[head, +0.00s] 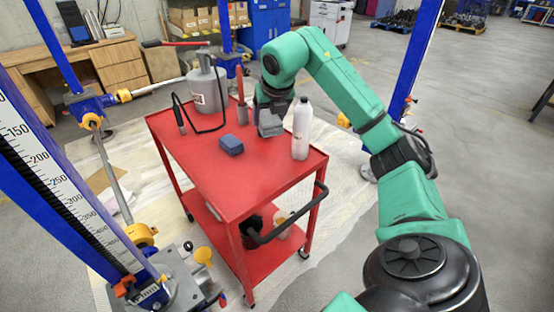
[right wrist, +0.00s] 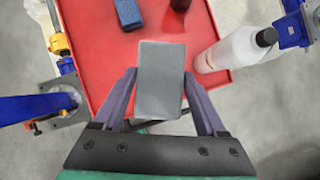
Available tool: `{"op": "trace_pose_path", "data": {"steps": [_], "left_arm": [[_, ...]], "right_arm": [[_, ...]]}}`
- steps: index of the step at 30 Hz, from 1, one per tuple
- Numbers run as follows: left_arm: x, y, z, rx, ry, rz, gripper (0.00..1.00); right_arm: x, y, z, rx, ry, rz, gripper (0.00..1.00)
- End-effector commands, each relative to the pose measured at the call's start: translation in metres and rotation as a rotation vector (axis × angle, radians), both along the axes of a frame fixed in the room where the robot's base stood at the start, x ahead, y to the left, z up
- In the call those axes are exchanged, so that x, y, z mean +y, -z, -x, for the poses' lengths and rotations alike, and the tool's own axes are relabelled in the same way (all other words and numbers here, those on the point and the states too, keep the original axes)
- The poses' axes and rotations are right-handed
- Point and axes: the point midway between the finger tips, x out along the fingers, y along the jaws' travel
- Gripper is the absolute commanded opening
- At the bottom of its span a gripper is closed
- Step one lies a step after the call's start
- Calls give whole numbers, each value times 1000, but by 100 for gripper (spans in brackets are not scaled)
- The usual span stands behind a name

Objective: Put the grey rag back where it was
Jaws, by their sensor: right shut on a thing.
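The grey rag (head: 270,125) looks like a flat grey folded block at the far right edge of the red cart top. My right gripper (head: 268,106) reaches down over that edge, its fingers on either side of the rag. In the right wrist view the rag (right wrist: 160,95) fills the space between the two fingertips (right wrist: 160,78), and the gripper is shut on it. I cannot tell whether the rag touches the cart top. My left gripper is not in view.
On the red cart (head: 215,180) stand a white bottle (head: 301,130) right of the rag, a blue block (head: 231,145), a red-handled tool (head: 241,100) and a grey pump can (head: 205,88). Free cart top lies toward the front. Blue lift posts (head: 410,60) stand around.

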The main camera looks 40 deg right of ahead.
Motion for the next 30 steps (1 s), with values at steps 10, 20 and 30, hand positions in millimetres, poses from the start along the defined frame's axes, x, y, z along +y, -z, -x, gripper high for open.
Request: {"op": "trace_pose_path", "data": {"steps": [10,20,30], "left_arm": [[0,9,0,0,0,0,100],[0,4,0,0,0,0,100],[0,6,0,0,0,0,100]], "right_arm": [[1,115,1,10,-2,-3,29],[1,175,0,6,-1,-7,29],[1,189,0,1,-1,-5,29]]}}
